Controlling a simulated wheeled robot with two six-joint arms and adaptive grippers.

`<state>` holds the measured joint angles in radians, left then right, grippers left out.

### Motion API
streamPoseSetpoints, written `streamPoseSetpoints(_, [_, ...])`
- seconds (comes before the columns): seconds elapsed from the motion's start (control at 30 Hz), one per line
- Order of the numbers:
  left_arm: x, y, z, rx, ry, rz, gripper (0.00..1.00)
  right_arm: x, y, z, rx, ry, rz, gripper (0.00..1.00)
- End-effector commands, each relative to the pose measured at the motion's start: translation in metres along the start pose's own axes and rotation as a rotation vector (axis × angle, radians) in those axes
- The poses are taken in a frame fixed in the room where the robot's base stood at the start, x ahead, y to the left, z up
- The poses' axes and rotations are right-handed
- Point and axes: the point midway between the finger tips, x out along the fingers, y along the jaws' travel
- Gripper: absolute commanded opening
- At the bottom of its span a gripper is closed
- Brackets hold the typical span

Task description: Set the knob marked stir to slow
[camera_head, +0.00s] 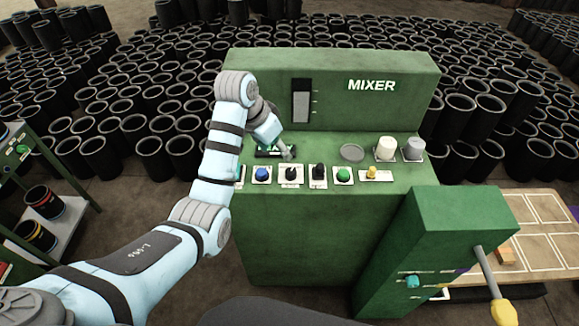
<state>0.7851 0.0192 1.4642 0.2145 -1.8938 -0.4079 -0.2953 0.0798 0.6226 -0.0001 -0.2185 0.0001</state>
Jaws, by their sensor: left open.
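The green mixer console (335,215) stands in the middle, with MIXER written on its upright back panel. A row of controls lies on its front ledge. Two black knobs on white plates, a left knob (291,173) and a right knob (318,172), sit side by side; their labels are too small to read, so I cannot tell which is marked stir. My left gripper (286,153) is open, just behind and above the left knob, apart from it as far as I can see. My right gripper is not in view.
A blue button (262,173), a green button (343,174) and a yellow toggle (371,172) share the row. Behind are a grey disc (352,152), a white cap (386,148) and a grey cap (413,148). A lower green box with a lever (488,272) stands right. Black sleeves crowd the floor.

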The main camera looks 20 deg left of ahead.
Motion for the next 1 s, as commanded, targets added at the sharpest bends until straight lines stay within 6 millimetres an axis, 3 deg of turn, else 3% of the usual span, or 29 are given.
streamPoseSetpoints(0.3, [0.09, 0.001, 0.004, -0.003, -0.006, 0.002, 0.48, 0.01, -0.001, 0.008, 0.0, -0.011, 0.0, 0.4])
streamPoseSetpoints(0.5, [0.129, 0.0, 0.004, -0.003, -0.004, 0.0, 0.48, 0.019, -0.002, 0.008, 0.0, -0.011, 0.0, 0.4])
streamPoseSetpoints(0.87, [0.136, 0.0, 0.003, -0.003, -0.002, -0.002, 0.48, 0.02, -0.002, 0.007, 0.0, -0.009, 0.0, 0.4])
streamPoseSetpoints(1.0, [0.136, 0.0, 0.003, -0.003, -0.002, -0.002, 0.26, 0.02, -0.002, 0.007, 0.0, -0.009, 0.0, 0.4])
